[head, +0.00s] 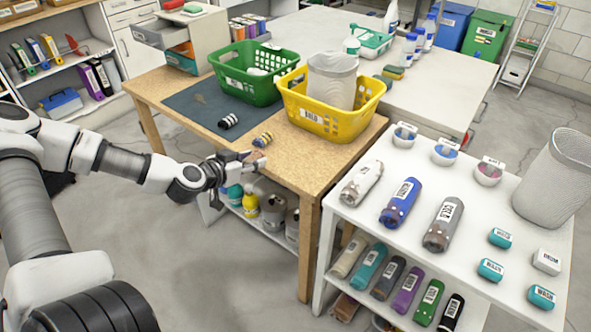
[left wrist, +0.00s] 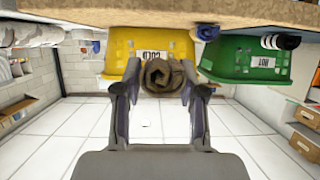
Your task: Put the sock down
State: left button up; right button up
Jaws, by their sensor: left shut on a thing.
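A brown rolled sock (left wrist: 163,77) is held between the two fingers of my left gripper (left wrist: 160,92) in the left wrist view. In the head view my left gripper (head: 248,158) is at the front edge of the wooden table (head: 285,172), in front of the yellow basket (head: 322,121); the held sock is hard to make out there. The green basket (head: 248,87) stands behind and to the left. My right gripper is not in view.
A dark mat (head: 205,106) covers the table's left part. A white shelf unit (head: 400,243) with bottles, bowls and small labelled blocks stands to the right. The wooden strip by my left gripper is mostly bare.

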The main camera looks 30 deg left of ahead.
aim_at(296, 164)
pick_arm(q)
jog(key=w+d+b, duration=0.1)
jog(key=w, duration=0.1)
jog(key=w+d+b, duration=0.1)
jog(key=w+b, duration=0.1)
jog(key=w+d+f+b, duration=0.1)
jog(key=shift+w+d+f, duration=0.1)
jog(key=shift+w, duration=0.3)
jog(key=w+d, duration=0.1)
jog(key=w+b, duration=0.1)
jog(key=w, duration=0.1)
jog(key=w+d, duration=0.1)
jog(key=shift+w+d, duration=0.35)
jog(key=shift+w, duration=0.05)
jog(key=shift+w+d+f, duration=0.1)
jog(key=shift+f, duration=0.5)
jog(key=shift+w+d+f, duration=0.1)
jog(key=shift+f, duration=0.45)
jog(key=shift+w+f, duration=0.2)
jog(key=shift+f, duration=0.3)
jog(key=shift+s+f, duration=0.15)
jog(key=o, duration=0.9)
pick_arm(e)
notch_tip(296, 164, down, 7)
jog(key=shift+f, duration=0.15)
